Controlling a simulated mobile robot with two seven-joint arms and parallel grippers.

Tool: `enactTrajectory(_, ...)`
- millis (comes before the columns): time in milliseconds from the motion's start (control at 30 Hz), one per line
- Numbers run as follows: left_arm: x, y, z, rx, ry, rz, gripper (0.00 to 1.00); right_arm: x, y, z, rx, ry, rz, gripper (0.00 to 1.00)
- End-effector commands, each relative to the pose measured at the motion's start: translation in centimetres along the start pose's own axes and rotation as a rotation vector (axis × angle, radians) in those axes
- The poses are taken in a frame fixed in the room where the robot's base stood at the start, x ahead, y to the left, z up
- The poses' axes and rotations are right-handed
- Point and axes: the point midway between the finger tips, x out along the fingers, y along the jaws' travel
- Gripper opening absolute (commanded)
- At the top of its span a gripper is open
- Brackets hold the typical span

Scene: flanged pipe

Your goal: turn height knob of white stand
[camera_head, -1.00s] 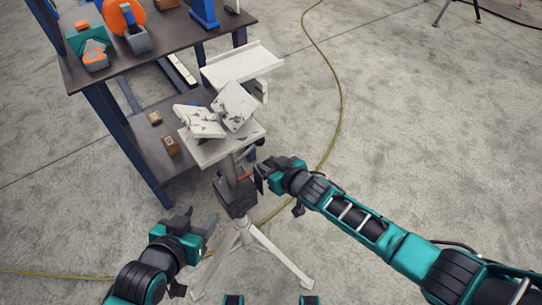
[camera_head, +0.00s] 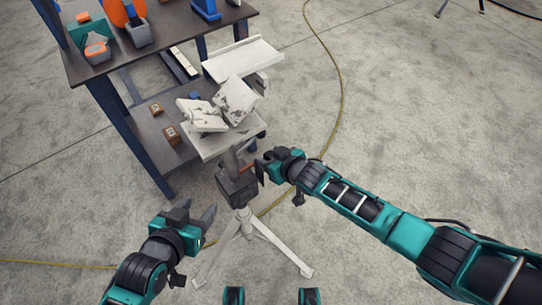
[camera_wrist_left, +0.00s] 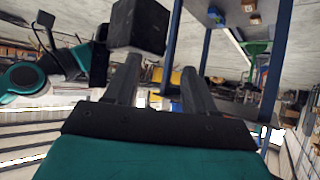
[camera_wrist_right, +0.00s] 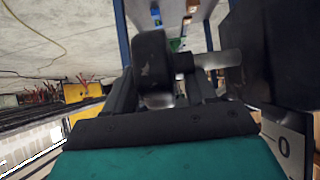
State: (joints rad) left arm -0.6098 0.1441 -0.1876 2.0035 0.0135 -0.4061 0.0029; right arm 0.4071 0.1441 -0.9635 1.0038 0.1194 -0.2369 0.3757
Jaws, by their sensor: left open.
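The white stand has a top plate (camera_head: 215,148), a dark block (camera_head: 236,187) on its column and white tripod legs (camera_head: 268,237). My right gripper (camera_head: 263,167) is at the right side of the block. In the right wrist view, a black knob (camera_wrist_right: 153,62) on a grey shaft lies in front of and between the spread fingers of my right gripper (camera_wrist_right: 163,92); contact cannot be told. In the head view the gripper hides the knob. My left gripper (camera_head: 198,216) is open and empty, left of and nearer than the stand. The dark block (camera_wrist_left: 138,25) also shows ahead in the left wrist view.
White stained pieces (camera_head: 236,100) lie on the stand's top plate. A dark workbench (camera_head: 165,40) with blue legs stands behind and left. A white tray (camera_head: 243,60) is behind the stand. A yellow cable (camera_head: 341,95) crosses the floor.

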Motion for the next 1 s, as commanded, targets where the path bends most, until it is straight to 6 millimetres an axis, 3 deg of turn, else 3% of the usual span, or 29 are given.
enactTrajectory(233,-0.1,0.1,-0.1,0.000,-0.001,0.002,0.55,-0.2,0.0,-0.1,0.001,0.001,0.000,0.55)
enactTrajectory(367,-0.5,0.0,-0.8,0.002,0.004,0.000,0.55,-1.4,0.0,-0.2,0.002,0.000,0.000,0.55)
enactTrajectory(800,-2.1,-1.3,-1.2,0.014,-0.005,-0.031,0.55,-9.4,0.0,-0.2,0.000,0.000,-0.001,0.55)
enactTrajectory(1000,-2.6,-1.5,-1.4,0.014,-0.009,-0.036,0.55,-12.0,0.0,-0.1,0.000,-0.001,0.000,0.55)
